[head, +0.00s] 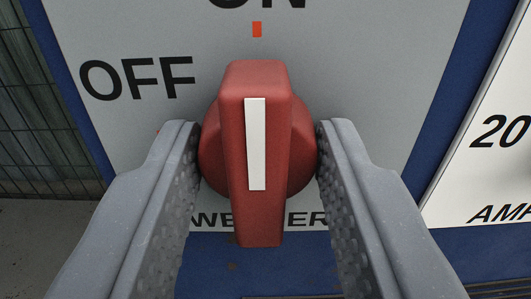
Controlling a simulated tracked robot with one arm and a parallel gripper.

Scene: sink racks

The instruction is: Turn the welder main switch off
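The welder main switch (235,150) is a red rotary knob with a raised bar and a white stripe. Its bar stands upright and points at the red mark under the partly cut-off "ON" label (257,5). The "OFF" label (137,78) is at the upper left of the knob. My gripper (259,130) has one finger on each side of the round knob base. The fingertips are apart by about the base's width and lie close to its left and right edges. I cannot tell whether they touch it.
The grey switch plate (400,60) sits on a blue panel (345,255), with lettering partly hidden below the knob. A white plate (500,90) with "20" and "AMP" is at the right. Wire mesh (35,110) and grey floor (35,240) show at the left.

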